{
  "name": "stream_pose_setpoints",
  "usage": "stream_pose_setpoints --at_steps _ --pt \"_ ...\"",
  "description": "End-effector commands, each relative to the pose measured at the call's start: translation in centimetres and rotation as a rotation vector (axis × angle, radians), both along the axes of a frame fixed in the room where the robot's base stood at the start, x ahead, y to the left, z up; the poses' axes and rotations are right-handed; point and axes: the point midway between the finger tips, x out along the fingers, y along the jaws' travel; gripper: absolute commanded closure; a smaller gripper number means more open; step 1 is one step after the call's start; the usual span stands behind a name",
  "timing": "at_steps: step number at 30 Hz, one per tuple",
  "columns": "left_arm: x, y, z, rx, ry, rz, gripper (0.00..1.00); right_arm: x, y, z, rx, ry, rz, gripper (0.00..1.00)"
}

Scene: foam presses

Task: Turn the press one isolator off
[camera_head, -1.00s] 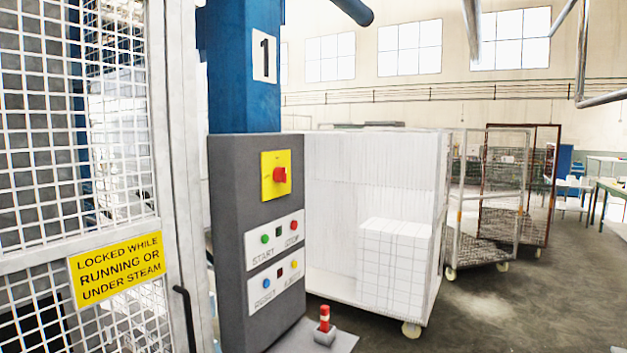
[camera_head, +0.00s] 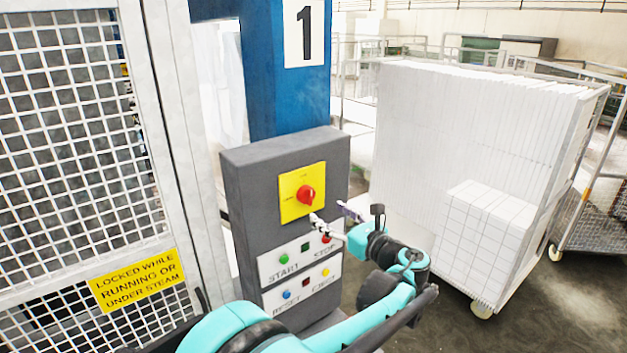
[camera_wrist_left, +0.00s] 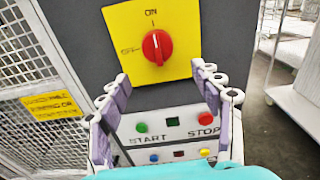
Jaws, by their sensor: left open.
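The press one isolator is a red rotary knob (camera_head: 306,195) on a yellow plate (camera_head: 289,206), high on the grey control box under the number 1. In the left wrist view the knob (camera_wrist_left: 157,46) lies just beyond the fingers, with ON printed above it and OFF to its left. Its grip bar looks roughly upright, towards ON. My left gripper (camera_head: 331,212) is open and empty, just below and right of the knob in the head view. In the left wrist view its two fingers (camera_wrist_left: 161,80) stand apart below the knob, not visibly touching it.
Below the isolator are the START button (camera_head: 283,259), the STOP button (camera_head: 326,238) and RESET and EJECT buttons. A mesh guard (camera_head: 75,130) with a yellow warning sign (camera_head: 137,281) stands left. A cart of white foam blocks (camera_head: 470,130) stands right.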

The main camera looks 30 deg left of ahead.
Motion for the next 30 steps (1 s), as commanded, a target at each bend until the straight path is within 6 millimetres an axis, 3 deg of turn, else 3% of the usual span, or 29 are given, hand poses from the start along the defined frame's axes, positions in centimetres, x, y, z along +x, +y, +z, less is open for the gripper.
stream_pose_setpoints --at_steps 5,15,27,28,30 --pt "0.8 1.1 0.8 0.039 0.023 0.008 0.35 0.0 0.0 0.7 0.000 0.000 0.000 1.00" --pt "2.9 6.0 0.8 0.035 0.020 0.006 0.35 0.0 0.0 1.9 0.000 0.000 0.000 1.00" --pt "3.3 7.1 0.6 0.034 0.019 0.004 0.35 0.0 0.0 2.1 0.000 0.000 0.000 1.00" --pt "3.3 7.1 0.6 0.034 0.019 0.004 0.38 0.0 0.0 2.1 0.000 0.000 0.000 1.00" --pt "3.3 7.1 0.6 0.034 0.019 0.004 0.56 0.0 0.0 2.1 0.000 0.000 0.000 1.00"
